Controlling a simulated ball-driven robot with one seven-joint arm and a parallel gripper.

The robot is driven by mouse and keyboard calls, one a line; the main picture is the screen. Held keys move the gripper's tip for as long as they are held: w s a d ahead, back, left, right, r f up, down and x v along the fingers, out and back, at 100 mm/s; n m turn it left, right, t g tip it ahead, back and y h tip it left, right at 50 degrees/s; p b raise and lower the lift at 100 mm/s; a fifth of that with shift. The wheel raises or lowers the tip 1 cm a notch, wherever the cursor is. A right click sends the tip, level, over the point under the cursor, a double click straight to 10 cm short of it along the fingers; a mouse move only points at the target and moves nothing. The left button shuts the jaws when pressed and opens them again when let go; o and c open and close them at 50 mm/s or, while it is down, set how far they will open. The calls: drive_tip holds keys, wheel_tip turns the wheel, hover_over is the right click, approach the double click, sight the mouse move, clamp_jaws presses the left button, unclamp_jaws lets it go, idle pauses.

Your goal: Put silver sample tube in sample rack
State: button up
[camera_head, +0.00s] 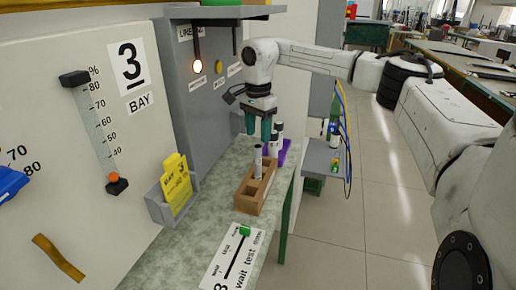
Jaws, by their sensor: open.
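The wooden sample rack (246,203) sits on the green-grey bench, with open square slots towards its near end. A silver-grey tube (258,161) with a darker upper part stands upright at the rack, near its far half. More pale tubes with dark bands (274,144) stand just behind, close to a purple holder (285,149); I cannot tell exactly what they stand in. My gripper (259,131) points down with its two green fingers apart and empty. It appears above and behind the silver-grey tube, not visibly touching it.
A grey panel with a lit lamp (198,66) stands left of my gripper. A grey bin with yellow cards (176,190) is on the wall at left. A white slider plate (232,258) lies on the near bench. A side shelf (322,160) is at right.

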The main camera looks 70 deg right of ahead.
drive_tip(key=shift+r, duration=1.85)
